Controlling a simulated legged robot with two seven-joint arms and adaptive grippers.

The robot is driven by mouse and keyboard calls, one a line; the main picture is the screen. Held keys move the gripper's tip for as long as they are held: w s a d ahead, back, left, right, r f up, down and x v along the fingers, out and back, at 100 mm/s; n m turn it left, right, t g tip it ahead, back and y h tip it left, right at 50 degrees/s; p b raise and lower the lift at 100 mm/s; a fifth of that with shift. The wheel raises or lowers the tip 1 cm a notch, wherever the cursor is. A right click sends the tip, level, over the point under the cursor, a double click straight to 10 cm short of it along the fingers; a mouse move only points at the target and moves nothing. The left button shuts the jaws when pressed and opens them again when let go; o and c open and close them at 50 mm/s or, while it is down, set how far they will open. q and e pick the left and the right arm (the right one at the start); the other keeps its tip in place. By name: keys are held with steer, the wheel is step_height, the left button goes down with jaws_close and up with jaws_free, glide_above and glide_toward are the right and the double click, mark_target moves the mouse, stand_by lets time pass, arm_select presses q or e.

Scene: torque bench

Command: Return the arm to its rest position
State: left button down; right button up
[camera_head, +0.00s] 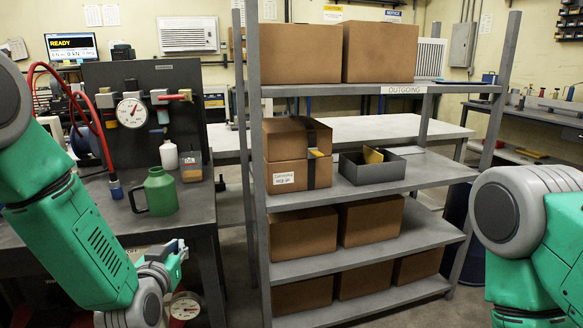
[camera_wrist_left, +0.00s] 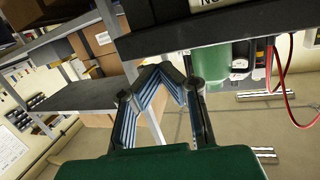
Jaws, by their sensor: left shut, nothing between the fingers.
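My left arm reaches in from the left, green and grey, with its forearm slanting down in front of the dark bench (camera_head: 210,215). My left gripper (camera_head: 172,256) is at the bench's front side, below the top. In the left wrist view the fingers of the left gripper (camera_wrist_left: 163,75) are bent together, shut with nothing between them. A green jug (camera_head: 161,192) stands upright on the bench, apart from the gripper. My right arm shows only in part at the right edge; its gripper is out of the picture.
A grey shelf rack (camera_head: 405,89) with cardboard boxes (camera_head: 301,53) and an open grey bin (camera_head: 372,171) stands right of the bench. A gauge (camera_head: 131,112), red hoses and a white bottle (camera_head: 168,155) are on the bench. A narrow floor gap separates bench and rack.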

arm_select(q)
steer(key=s+a+f+g+h, duration=0.15)
steer(key=s+f+g, duration=0.65)
steer(key=s+f, duration=1.15)
steer(key=s+a+f+g, duration=0.1)
steer(key=s+f+g, duration=0.2)
steer(key=s, duration=0.8)
steer(key=s+a+f+g, duration=0.1)
steer(key=s+f+g, duration=0.3)
steer(key=s, duration=0.6)
steer(key=shift+s+a+g+y, duration=0.15)
steer(key=shift+s+g+y, duration=0.15)
steer(key=shift+s+y, duration=0.1)
